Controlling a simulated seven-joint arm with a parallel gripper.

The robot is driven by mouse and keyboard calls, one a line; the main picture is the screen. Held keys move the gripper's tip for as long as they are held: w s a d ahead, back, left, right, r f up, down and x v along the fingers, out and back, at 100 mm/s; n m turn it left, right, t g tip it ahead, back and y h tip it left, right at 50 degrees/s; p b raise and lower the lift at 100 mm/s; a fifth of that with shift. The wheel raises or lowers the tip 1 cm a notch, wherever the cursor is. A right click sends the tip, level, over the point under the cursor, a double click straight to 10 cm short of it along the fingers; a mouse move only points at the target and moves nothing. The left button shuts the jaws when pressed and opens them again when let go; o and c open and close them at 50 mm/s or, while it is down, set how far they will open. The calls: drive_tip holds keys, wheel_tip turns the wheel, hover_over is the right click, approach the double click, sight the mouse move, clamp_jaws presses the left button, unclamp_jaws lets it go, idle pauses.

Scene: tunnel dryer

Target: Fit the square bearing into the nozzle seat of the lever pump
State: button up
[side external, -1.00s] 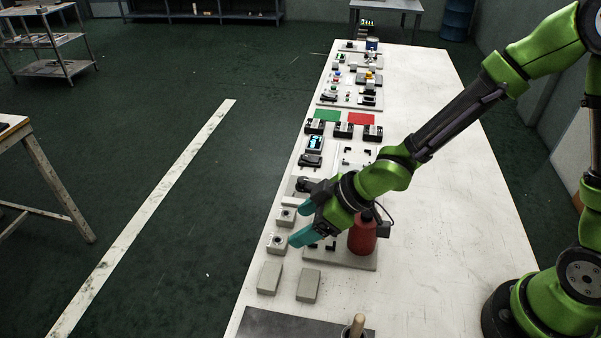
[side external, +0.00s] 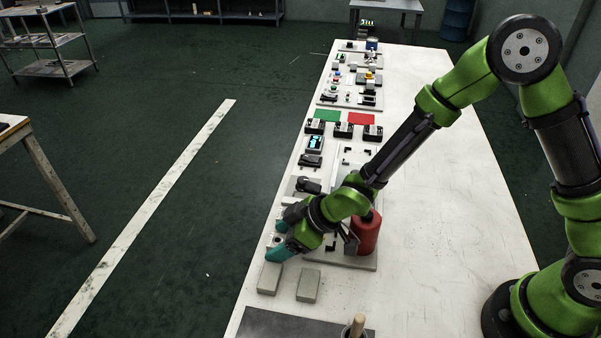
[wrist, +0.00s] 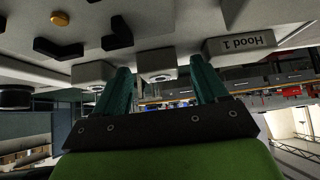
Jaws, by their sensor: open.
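The lever pump appears to be the grey base plate (side external: 362,264) with an upright red cylinder (side external: 366,236). My gripper (side external: 275,240) is open at the table's left edge, left of that plate, fingers pointing down-left. In the wrist view its two teal fingers (wrist: 161,68) stand apart, with a small grey square block (wrist: 157,56) showing between and beyond them. The block has a round metal part on its face and may be the square bearing or its holder. I cannot tell whether the fingers touch it. A similar block (wrist: 91,72) is left of the fingers. The nozzle seat cannot be made out.
Two plain grey blocks (side external: 270,278) (side external: 309,285) lie near the gripper. The wrist view shows a block labelled "Hood 1" (wrist: 240,45) and black L-shaped brackets (wrist: 117,33). A dark mat (side external: 290,323) lies at the front. The table's right side (side external: 440,190) is clear.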

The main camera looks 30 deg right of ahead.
drive_tip(key=c, duration=1.2)
drive_tip(key=shift+r, duration=0.1)
